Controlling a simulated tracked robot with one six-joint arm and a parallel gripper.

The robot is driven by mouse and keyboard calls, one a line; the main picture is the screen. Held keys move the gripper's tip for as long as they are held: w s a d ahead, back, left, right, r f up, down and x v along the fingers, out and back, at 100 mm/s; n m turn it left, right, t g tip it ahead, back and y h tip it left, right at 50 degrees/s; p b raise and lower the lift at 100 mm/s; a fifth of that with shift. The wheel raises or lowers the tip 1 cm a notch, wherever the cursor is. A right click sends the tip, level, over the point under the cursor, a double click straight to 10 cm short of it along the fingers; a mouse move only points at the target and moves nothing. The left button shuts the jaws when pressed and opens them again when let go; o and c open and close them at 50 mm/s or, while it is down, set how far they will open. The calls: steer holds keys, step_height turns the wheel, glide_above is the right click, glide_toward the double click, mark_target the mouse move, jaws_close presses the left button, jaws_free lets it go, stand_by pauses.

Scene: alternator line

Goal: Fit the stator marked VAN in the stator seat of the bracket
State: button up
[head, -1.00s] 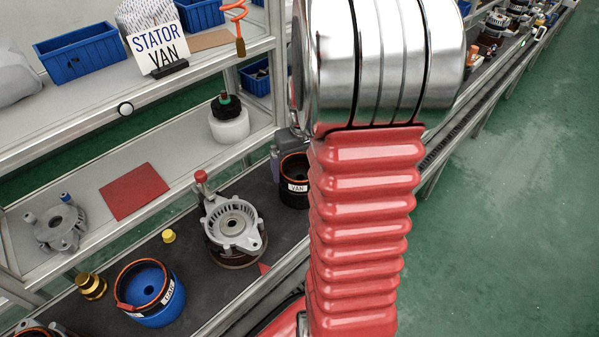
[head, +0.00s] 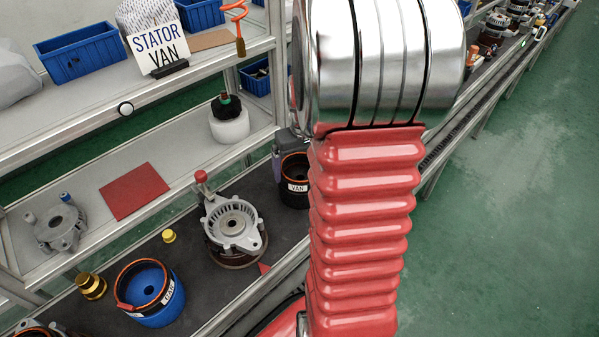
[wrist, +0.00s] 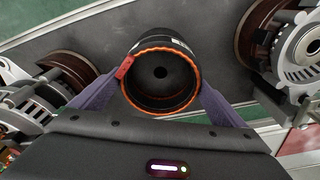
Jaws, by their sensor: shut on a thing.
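The black stator with an orange rim and a white VAN label (head: 294,186) shows upright over the dark line, right of the bracket, partly hidden by my red arm sleeve. In the wrist view the stator (wrist: 160,82) is seen from its open top, with a red tab on its rim. My gripper (wrist: 160,92) is shut on it, a purple finger on each side. In the head view one purple finger shows at its left. I cannot tell whether it is lifted. The grey slotted bracket (head: 234,222) sits on a dark round base; it also shows in the wrist view (wrist: 298,50).
A blue stator marked CAR (head: 152,293) stands at the front left. A red-capped post (head: 201,178) rises beside the bracket. A shelf with a red mat (head: 134,190) runs behind. Another unit (wrist: 40,90) stands left in the wrist view. A sign reads STATOR VAN (head: 158,48).

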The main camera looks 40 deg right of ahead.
steer(key=shift+w+r, duration=0.1)
steer(key=shift+r, duration=0.05)
steer(key=shift+c, duration=0.3)
step_height(320, 180, up, 10)
stand_by(0.5)
stand_by(0.6)
